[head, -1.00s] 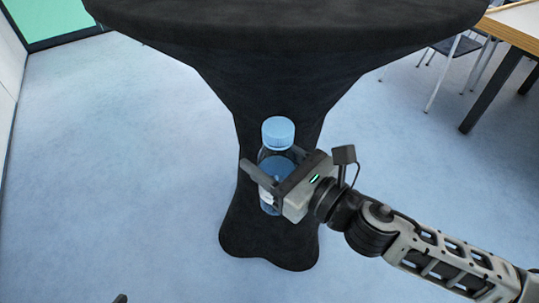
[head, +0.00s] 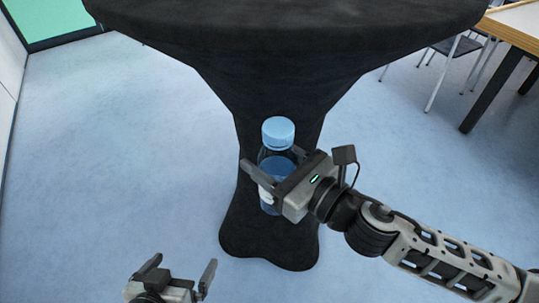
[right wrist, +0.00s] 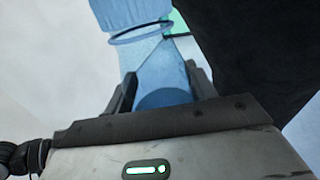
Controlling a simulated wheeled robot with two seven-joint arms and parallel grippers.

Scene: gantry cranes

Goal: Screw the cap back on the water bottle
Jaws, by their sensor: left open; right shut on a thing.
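The water bottle (head: 277,168) is clear with blue water and stands upright in my right gripper, in front of the black table. Its light blue cap (head: 278,131) sits on top of the neck; I cannot tell how tightly. My right gripper (head: 271,163) is shut on the bottle's body, below the cap. In the right wrist view the bottle (right wrist: 163,75) is between the fingers, with the cap (right wrist: 130,14) and neck ring above. My left gripper (head: 181,266) is open and empty at the bottom of the head view, below and left of the bottle.
A round high table with a black cloth (head: 290,60) stands behind the bottle. A wooden table (head: 517,25) and chairs (head: 452,48) are at the upper right. The pale blue floor (head: 130,150) is clear on the left.

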